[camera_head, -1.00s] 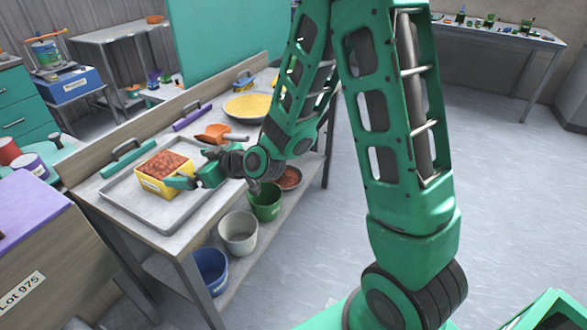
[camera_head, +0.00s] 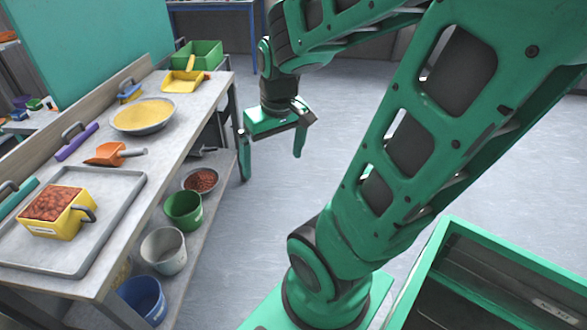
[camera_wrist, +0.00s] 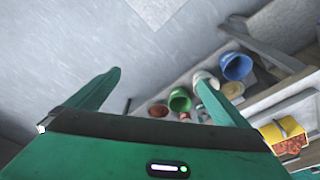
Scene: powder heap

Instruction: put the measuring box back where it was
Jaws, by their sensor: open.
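The yellow measuring box (camera_head: 61,218) stands upright on the grey tray (camera_head: 108,220) on the workbench, filled to the top with reddish-brown granules. Its dark handle (camera_head: 88,211) points to the right. In the wrist view the measuring box (camera_wrist: 282,132) shows at the right edge, outside the fingers. My gripper (camera_head: 271,165) is open and empty. It hangs over the floor to the right of the bench, well apart from the box. In the wrist view my gripper's two green fingers (camera_wrist: 160,90) are spread wide with nothing between them.
Farther along the bench are an orange scoop (camera_head: 112,152), a bowl of yellow powder (camera_head: 143,116), a yellow dustpan (camera_head: 184,80) and a green bin (camera_head: 203,54). Buckets, including a green one (camera_head: 184,210), stand on the lower shelf.

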